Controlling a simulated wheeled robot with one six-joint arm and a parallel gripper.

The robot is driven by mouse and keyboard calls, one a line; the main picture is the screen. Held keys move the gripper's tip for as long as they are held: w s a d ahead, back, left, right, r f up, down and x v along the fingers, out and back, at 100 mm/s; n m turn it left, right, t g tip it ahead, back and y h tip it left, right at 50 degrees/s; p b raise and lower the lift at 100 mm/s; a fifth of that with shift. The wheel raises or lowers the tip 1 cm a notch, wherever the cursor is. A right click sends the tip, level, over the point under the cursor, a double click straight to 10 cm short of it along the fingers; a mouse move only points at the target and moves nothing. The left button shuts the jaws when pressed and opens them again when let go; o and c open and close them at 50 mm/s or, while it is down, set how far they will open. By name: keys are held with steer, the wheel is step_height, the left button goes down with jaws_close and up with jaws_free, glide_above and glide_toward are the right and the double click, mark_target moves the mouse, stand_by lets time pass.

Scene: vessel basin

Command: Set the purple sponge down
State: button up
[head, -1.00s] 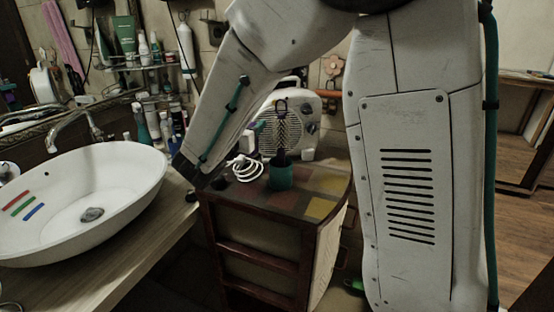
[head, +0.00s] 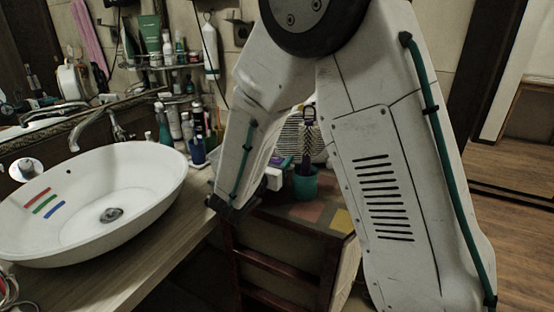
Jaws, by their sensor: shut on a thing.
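I cannot see the purple sponge in the head view. My arm comes down through the middle of the picture. The dark wrist end of its forearm is low, just right of the sink basin and near the counter's edge. The fingers of my gripper do not show; the forearm and wrist hide whatever is beyond them.
A white oval basin (head: 150,205) with red, green and blue stripes stands on a wooden counter (head: 130,268) at left. Bottles crowd behind it. A small cabinet (head: 262,262) at right bears a teal cup (head: 304,187) holding a brush. My arm hides part of the cabinet top.

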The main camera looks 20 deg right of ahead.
steer(key=o, duration=1)
steer(key=shift+f, duration=0.1)
